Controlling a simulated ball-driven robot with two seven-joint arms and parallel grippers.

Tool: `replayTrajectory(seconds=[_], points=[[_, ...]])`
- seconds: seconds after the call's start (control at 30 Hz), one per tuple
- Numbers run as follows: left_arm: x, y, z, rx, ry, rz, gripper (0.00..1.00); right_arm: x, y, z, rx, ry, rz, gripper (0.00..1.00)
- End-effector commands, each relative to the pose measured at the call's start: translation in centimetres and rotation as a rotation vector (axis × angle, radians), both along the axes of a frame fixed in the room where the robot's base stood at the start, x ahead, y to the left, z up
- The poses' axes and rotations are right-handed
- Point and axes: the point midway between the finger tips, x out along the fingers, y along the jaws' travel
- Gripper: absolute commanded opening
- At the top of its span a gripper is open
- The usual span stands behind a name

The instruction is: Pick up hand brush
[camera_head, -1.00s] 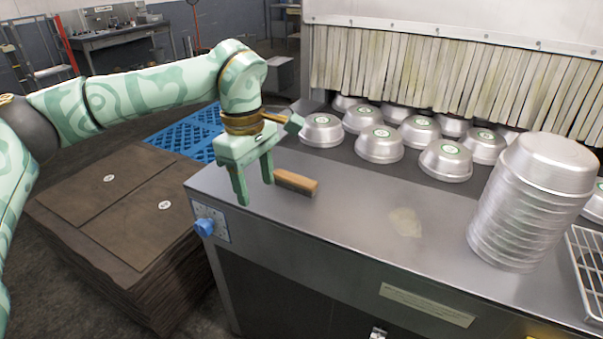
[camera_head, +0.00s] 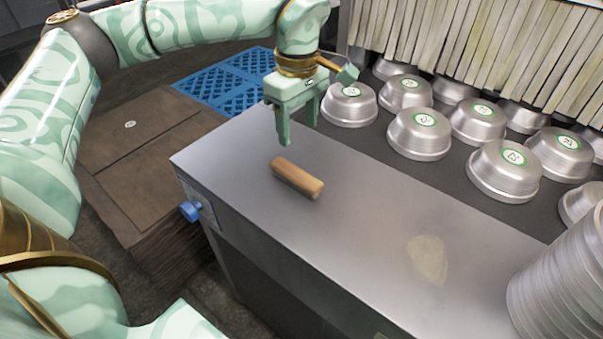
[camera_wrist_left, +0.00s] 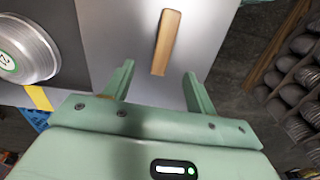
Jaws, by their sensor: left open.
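The hand brush (camera_head: 297,178) lies on the steel counter near its left end, with a tan wooden back on top and paler bristles along its side. In the left wrist view the brush (camera_wrist_left: 166,42) lies beyond the fingertips, roughly lengthwise between their lines. My left gripper (camera_head: 299,134) is open and empty, pointing down above the counter, behind the brush in the head view and apart from it. Its two fingers also show in the left wrist view (camera_wrist_left: 158,76). My right gripper is not in view.
Several upturned metal pans (camera_head: 419,134) stand on the dark conveyor behind the counter (camera_head: 350,215). A tall pan stack (camera_head: 560,285) stands at the right. A blue knob (camera_head: 190,211) sticks out at the counter's left end. Bare counter surrounds the brush.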

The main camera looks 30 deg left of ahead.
Motion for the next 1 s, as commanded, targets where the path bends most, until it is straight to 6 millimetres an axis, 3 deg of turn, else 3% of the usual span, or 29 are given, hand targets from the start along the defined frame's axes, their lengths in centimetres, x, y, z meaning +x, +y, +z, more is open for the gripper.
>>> replayTrajectory(seconds=[0.03, 0.23, 0.53, 0.8, 1.0], points=[[0.0, 0.0, -2.0, 0.000, 0.007, -0.002, 0.56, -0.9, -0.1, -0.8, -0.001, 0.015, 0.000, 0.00], [0.0, 0.0, -6.2, 0.000, 0.005, 0.001, 0.56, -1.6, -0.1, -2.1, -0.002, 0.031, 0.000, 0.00], [-0.3, -0.1, -8.4, -0.001, 0.003, 0.000, 0.56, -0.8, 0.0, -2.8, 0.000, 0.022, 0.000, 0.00], [-0.9, -0.3, -12.7, 0.000, 0.004, 0.000, 0.56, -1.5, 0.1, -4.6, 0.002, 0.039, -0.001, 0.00], [-0.9, -0.3, -12.6, 0.000, 0.000, 0.000, 0.56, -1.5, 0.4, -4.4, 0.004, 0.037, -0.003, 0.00]])
